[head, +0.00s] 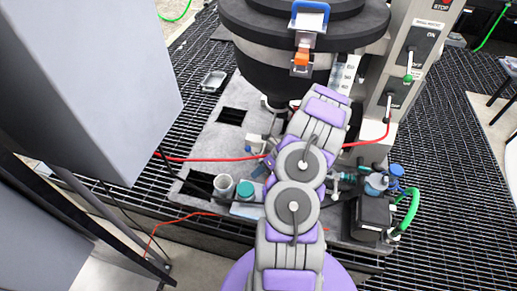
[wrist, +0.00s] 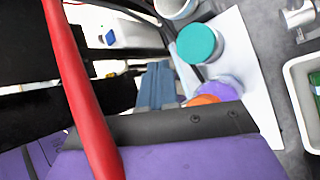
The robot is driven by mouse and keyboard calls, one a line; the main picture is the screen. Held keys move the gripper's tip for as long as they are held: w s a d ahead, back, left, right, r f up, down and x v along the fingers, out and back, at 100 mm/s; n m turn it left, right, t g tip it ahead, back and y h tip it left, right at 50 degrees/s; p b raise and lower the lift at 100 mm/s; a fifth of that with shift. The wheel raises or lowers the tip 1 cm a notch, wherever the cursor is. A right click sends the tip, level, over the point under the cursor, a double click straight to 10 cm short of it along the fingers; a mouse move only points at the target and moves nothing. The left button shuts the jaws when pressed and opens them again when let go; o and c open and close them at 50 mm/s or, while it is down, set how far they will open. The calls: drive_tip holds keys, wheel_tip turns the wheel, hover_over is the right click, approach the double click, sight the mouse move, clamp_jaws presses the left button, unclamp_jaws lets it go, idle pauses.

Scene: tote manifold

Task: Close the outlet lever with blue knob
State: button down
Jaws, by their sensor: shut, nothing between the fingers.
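My gripper (wrist: 170,140) shows as a purple body with a dark, screwed edge along the bottom of the wrist view. It is shut and holds nothing. In the head view my arm covers the middle, and I cannot clearly make out the fingertips. A small blue knob (head: 249,150) shows just left of my arm, by pale fittings below the black vessel (head: 280,80). I cannot tell its lever's angle or be sure that it is the outlet lever. Another blue-topped valve (head: 397,170) stands to the right of my arm. No blue-knobbed lever is clear in the wrist view.
A red hose (wrist: 78,90) crosses close in front of the wrist camera. A teal-topped jar (head: 245,189) stands beside a white cup (head: 223,184); the jar also shows in the wrist view (wrist: 198,44). A grey panel (head: 90,90) fills the left. Dark grating (head: 445,170) lies right.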

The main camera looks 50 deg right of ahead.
drive_tip(key=s+d+r+m+t+h+p, duration=0.1)
drive_tip(key=d+r+m+t+h, duration=0.15)
drive_tip(key=d+m, duration=0.4)
drive_tip(key=s+d+r+m+t+h+p, duration=0.1)
drive_tip(key=d+r+m+t+h, duration=0.15)
drive_tip(key=d+m, duration=0.45)
drive_tip(key=m+b, duration=0.1)
drive_tip(key=b, duration=0.2)
hover_over(258, 159)
drive_tip(key=s, duration=0.1)
drive_tip(key=shift+y, duration=0.3)
wheel_tip(258, 159, down, 9)
drive_tip(key=shift+s+d+r, duration=0.1)
drive_tip(key=shift+s+r, duration=0.05)
drive_tip(key=shift+r, duration=0.05)
drive_tip(key=shift+w+f, duration=0.3)
drive_tip(key=shift+w, duration=0.25)
drive_tip(key=shift+w+r, duration=0.1)
